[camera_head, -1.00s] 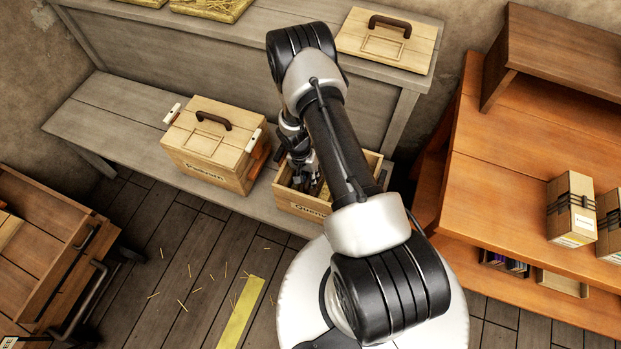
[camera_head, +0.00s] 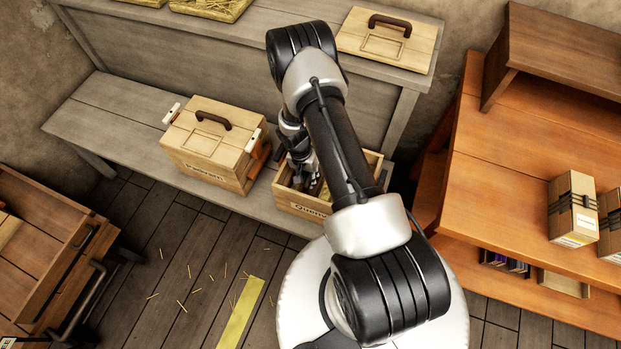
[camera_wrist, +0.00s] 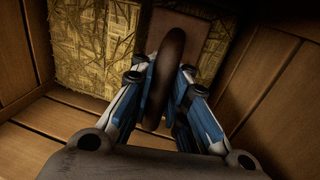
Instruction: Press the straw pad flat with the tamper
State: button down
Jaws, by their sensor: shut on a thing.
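In the wrist view my gripper (camera_wrist: 160,95) is shut on the dark curved handle of the tamper (camera_wrist: 205,32), whose flat brown block shows behind the handle. The yellow straw pad (camera_wrist: 92,45) lies in the wooden crate, showing to the left and right of the block. I cannot tell whether the block touches the straw. Bare floor boards of the crate show nearer the camera. In the head view my gripper (camera_head: 304,172) reaches down into the open labelled crate (camera_head: 300,205) on the low grey bench. My arm hides part of this crate and the tamper.
A closed crate (camera_head: 212,150) with a handled lid stands just left of the open one. A loose lid (camera_head: 387,38) lies on the upper shelf, with straw trays (camera_head: 212,10) farther left. An orange shelf unit (camera_head: 520,170) stands right, a wooden cart (camera_head: 50,255) left.

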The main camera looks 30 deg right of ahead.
jog(key=shift+s+f, duration=0.15)
notch_tip(320, 180, up, 21)
jog(key=p, duration=1.1)
jog(key=shift+p, duration=0.35)
